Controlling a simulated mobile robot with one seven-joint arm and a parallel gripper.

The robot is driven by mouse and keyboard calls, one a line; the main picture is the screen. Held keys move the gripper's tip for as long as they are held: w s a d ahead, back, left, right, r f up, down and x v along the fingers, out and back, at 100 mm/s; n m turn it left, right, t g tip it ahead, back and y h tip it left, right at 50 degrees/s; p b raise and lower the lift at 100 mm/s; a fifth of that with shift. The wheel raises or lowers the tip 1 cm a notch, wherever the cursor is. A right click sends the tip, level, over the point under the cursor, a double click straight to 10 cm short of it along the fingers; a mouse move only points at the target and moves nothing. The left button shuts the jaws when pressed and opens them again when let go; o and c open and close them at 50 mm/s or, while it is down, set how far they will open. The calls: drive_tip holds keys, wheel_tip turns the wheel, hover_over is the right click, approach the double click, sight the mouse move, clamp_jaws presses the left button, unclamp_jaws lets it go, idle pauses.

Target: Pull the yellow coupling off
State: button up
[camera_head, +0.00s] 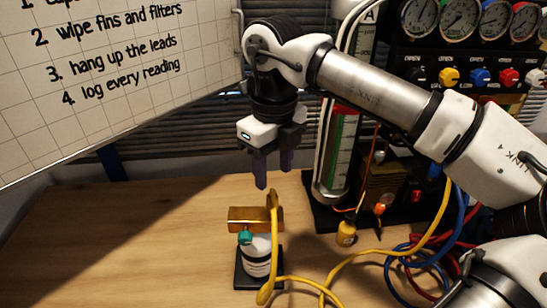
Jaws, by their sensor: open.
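A yellow hose (266,287) rises in a narrow loop against the right end of a brass block (240,214). The block sits on top of a white bottle-like body (257,262) with a teal knob (244,238) at its front left. The hose hides part of the block, and I cannot make out a separate coupling there.
A black stand with a glass tube (341,150) is behind to the right. A gauge panel (480,55) with coloured knobs is at the upper right. Blue and red hoses (408,262) coil at the right. The wooden table (110,250) is clear at left.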

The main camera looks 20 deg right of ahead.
sight(273, 191)
wheel_tip(273, 191, down, 8)
drive_tip(key=b, duration=0.4)
drive_tip(key=shift+f, duration=0.1)
clamp_jaws()
